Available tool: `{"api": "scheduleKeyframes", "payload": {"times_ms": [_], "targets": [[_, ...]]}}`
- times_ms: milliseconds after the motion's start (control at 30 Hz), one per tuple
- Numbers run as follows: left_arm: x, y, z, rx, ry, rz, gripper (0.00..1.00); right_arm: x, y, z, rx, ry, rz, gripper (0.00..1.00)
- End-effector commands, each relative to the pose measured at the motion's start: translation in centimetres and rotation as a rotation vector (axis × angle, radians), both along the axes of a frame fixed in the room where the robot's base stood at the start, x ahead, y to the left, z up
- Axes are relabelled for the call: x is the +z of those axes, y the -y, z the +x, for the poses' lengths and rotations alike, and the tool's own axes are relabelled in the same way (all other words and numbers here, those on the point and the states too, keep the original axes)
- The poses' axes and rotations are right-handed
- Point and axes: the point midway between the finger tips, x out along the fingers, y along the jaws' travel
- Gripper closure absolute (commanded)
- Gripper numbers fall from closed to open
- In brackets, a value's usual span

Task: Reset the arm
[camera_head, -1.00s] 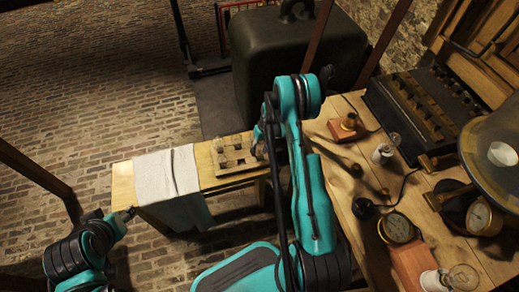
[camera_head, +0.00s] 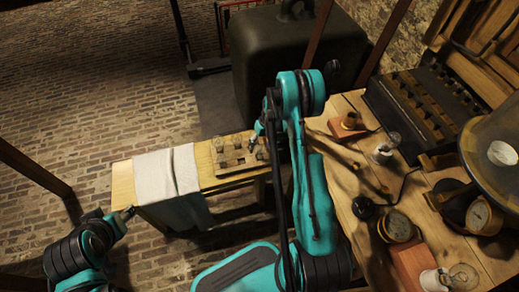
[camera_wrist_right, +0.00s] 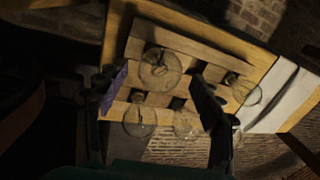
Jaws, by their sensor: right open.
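My right gripper (camera_head: 252,141) hangs over the right part of a wooden rack (camera_head: 232,167) on the narrow bench. In the right wrist view its two fingers stand apart, and the gripper (camera_wrist_right: 160,95) is open. The rack (camera_wrist_right: 195,48) carries several clear glass jars there, one jar (camera_wrist_right: 160,69) showing between the fingers from above. Another jar (camera_wrist_right: 245,90) is to the right, beyond the right finger. I see no jar gripped. My left gripper (camera_head: 127,213) is beside the bench's left end, near a white cloth; its jaws are too small to judge.
The white cloth (camera_head: 168,175) drapes over the bench. The worktable (camera_head: 372,240) at right holds gauges, a glass bulb (camera_head: 387,148), a dark slotted box (camera_head: 420,108) and a large lamp-like dome (camera_head: 495,145). A dark tank (camera_head: 290,60) stands behind. Brick floor is open at left.

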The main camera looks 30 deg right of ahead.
Motion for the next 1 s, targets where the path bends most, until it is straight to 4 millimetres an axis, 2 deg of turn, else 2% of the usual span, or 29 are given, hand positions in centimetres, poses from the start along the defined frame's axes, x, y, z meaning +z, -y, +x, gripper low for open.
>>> {"api": "scheduleKeyframes", "payload": {"times_ms": [100,333,500,833,933,1000], "targets": [[0.0,0.0,0.0,0.0,0.0,0.0,0.54,2.8,0.5,-0.1,-0.001,0.0,0.0,0.33],[0.0,0.0,0.0,0.0,0.0,0.0,0.54,7.3,1.5,-0.2,-0.002,0.0,0.0,0.33],[0.0,0.0,0.0,0.0,0.0,0.0,0.54,8.9,1.8,-0.3,-0.001,0.0,0.0,0.33],[0.0,0.0,0.0,0.0,0.0,0.0,0.54,9.7,1.7,-0.3,0.0,0.003,-0.003,0.33],[0.0,0.0,0.0,0.0,0.0,0.0,0.54,11.5,0.9,-0.3,0.002,0.02,-0.018,0.33],[0.0,0.0,0.0,0.0,0.0,0.0,0.54,13.8,-0.2,-0.5,0.004,0.042,-0.035,0.33]]}}
